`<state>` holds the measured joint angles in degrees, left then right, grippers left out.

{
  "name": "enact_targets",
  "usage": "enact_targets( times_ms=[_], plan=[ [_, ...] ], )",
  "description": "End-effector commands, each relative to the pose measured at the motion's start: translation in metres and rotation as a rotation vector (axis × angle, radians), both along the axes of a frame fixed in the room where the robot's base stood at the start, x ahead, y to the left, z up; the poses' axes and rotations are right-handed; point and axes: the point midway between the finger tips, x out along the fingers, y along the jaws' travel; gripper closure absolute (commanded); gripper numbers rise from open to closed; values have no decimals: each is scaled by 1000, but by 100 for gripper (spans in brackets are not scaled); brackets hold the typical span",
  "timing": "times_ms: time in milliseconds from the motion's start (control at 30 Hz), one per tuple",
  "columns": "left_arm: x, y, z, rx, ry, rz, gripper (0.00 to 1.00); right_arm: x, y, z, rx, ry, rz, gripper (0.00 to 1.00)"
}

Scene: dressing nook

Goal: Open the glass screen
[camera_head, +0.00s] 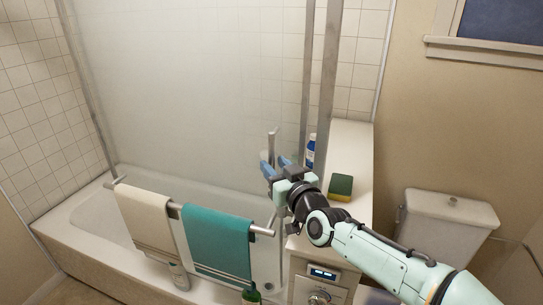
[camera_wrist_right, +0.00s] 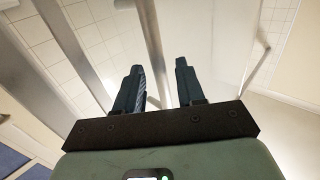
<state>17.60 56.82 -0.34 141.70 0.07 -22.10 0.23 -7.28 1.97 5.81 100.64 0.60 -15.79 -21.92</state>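The glass screen (camera_head: 190,85) is a large frosted pane in a metal frame, standing along the bathtub (camera_head: 90,212). A short upright metal handle (camera_head: 271,142) shows near its right edge. My right gripper (camera_head: 274,168) is at this handle, with its blue fingers apart. In the right wrist view, my right gripper (camera_wrist_right: 158,85) is open, with a gap between the dark fingertips. A pale metal upright (camera_wrist_right: 152,35) runs behind that gap. I cannot tell whether the fingers touch the handle. My left gripper is not in view.
A bar (camera_head: 262,231) carries a beige towel (camera_head: 143,215) and a teal towel (camera_head: 217,240) in front of the tub. A sponge (camera_head: 340,187) and a blue-and-white bottle (camera_head: 310,152) stand on the white counter (camera_head: 350,150). A toilet (camera_head: 450,208) is at the right.

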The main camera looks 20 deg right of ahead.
Motion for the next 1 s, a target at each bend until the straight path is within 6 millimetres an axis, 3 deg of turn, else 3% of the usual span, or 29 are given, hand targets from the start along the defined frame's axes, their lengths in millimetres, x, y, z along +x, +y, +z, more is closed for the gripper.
enact_targets(
  times_ms=[200,533,567,667,1000],
  plan=[
    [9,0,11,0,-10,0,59,23,4,1,0,0,-1,61],
    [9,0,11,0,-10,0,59,25,4,-1,0,0,-1,61],
    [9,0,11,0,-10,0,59,25,4,-1,0,0,-1,68],
    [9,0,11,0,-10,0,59,25,5,-1,0,0,-1,100],
    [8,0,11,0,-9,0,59,25,5,-1,0,0,0,100]
  ],
)
